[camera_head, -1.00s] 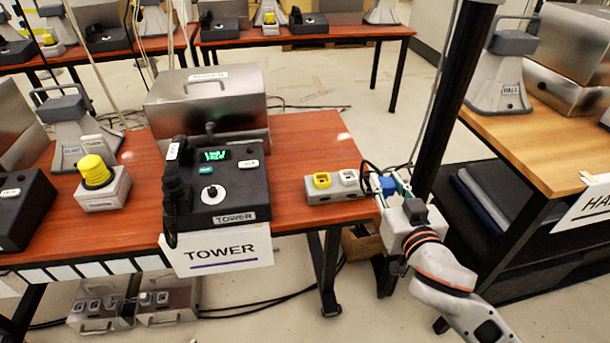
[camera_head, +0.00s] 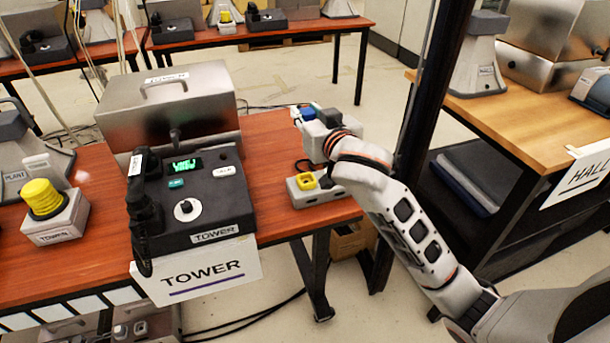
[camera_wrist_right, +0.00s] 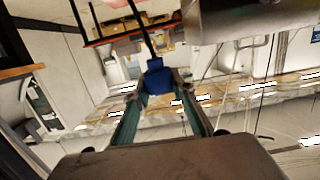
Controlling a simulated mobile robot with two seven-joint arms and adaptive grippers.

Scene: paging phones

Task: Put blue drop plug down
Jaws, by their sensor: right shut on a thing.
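The blue drop plug (camera_wrist_right: 157,78) is held between the fingers of my right gripper (camera_wrist_right: 160,92), with a dark cable running from it in the right wrist view. In the head view my right gripper (camera_head: 299,115) is over the far right part of the red-brown table, and a bit of blue plug (camera_head: 307,112) shows at it. Its height over the table is hard to tell. My left gripper is not in view.
A grey socket block (camera_head: 312,195) with a yellow socket (camera_head: 304,181) sits at the table's right edge, partly behind my arm. The TOWER phone console (camera_head: 207,210) stands left of it, before a metal case (camera_head: 165,105).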

